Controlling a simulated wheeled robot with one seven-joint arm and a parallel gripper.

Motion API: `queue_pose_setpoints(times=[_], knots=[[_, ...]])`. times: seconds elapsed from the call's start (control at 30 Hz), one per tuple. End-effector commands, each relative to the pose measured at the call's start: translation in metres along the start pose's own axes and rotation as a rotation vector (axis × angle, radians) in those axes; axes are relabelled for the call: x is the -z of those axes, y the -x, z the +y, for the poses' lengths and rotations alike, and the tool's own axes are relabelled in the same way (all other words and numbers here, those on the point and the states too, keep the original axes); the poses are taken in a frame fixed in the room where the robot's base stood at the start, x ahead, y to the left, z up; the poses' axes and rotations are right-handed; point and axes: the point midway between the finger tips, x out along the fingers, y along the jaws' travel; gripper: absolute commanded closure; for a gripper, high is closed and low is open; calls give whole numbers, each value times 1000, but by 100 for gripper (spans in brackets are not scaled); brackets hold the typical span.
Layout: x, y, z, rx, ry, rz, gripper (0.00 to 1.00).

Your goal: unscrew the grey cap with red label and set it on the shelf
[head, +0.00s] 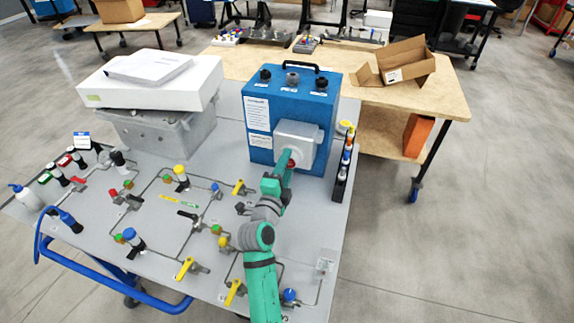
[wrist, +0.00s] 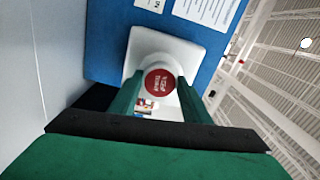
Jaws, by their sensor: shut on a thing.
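The grey cap with the red label (wrist: 158,82) is in the middle of the wrist view, at the front of a pale square housing (wrist: 180,47). The housing (head: 299,136) sticks out from the front of a blue analyser box (head: 259,105). My gripper (wrist: 160,88) has one finger on each side of the cap and is shut on it. In the head view my gripper (head: 288,160) is at the housing, and it and my arm hide most of the cap. I cannot tell how far the cap is turned. I cannot tell which surface is the shelf.
A narrow dark rack (head: 340,184) with several small items stands right of the analyser. A grey bin (head: 150,132) under a white box (head: 150,90) stands to its left. Pipes and yellow valves (head: 186,268) cover the grey tabletop. A wooden table (head: 435,98) stands behind.

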Motion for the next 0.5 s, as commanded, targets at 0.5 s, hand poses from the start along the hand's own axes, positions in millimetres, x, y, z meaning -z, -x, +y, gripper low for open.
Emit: queue_pose_setpoints(times=[0.5], knots=[[0, 0, 0, 1, 583, -1, 82]])
